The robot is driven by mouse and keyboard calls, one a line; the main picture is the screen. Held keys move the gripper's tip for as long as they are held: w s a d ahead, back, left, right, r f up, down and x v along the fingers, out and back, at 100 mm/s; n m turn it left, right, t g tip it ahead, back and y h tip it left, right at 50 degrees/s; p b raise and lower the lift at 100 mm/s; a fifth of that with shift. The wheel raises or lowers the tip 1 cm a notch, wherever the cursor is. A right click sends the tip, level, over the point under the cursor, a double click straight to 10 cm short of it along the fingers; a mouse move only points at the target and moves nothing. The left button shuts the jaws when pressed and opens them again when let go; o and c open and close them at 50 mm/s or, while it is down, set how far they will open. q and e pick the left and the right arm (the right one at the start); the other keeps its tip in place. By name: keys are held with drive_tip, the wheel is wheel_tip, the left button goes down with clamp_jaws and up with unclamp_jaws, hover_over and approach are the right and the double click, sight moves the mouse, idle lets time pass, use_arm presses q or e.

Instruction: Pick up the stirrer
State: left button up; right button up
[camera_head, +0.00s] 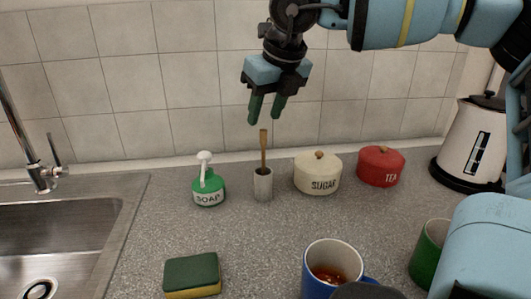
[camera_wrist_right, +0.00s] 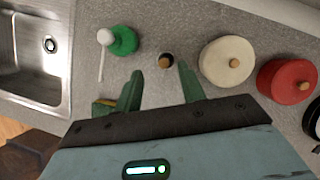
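The stirrer (camera_head: 263,150) is a thin wooden stick standing upright in a small grey cup (camera_head: 263,186) on the counter. In the right wrist view the stirrer's top (camera_wrist_right: 165,62) shows end-on, between and beyond the fingertips. My right gripper (camera_head: 267,118) is above the stirrer, pointing down, with its two green fingers apart and nothing between them. It also shows in the right wrist view (camera_wrist_right: 160,78). The fingertips look just above the stirrer's top and do not seem to touch it. My left gripper is not in view.
A green soap bottle (camera_head: 208,187) stands left of the cup; a sugar pot (camera_head: 317,175) and red tea pot (camera_head: 380,167) stand right. A kettle (camera_head: 470,145), blue mug (camera_head: 318,280), green mug (camera_head: 428,252) and sponge (camera_head: 192,276) are around. The sink (camera_head: 130,205) is left.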

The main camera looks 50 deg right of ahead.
sight(264, 130)
drive_tip(key=shift+x, duration=1.05)
drive_tip(key=shift+s+x, duration=0.1)
drive_tip(key=shift+x, duration=1.3)
drive_tip(key=shift+s+x, duration=0.15)
drive_tip(key=shift+x, duration=1.25)
drive_tip(key=shift+d, duration=0.15)
drive_tip(key=shift+c, duration=0.3)
clamp_jaws()
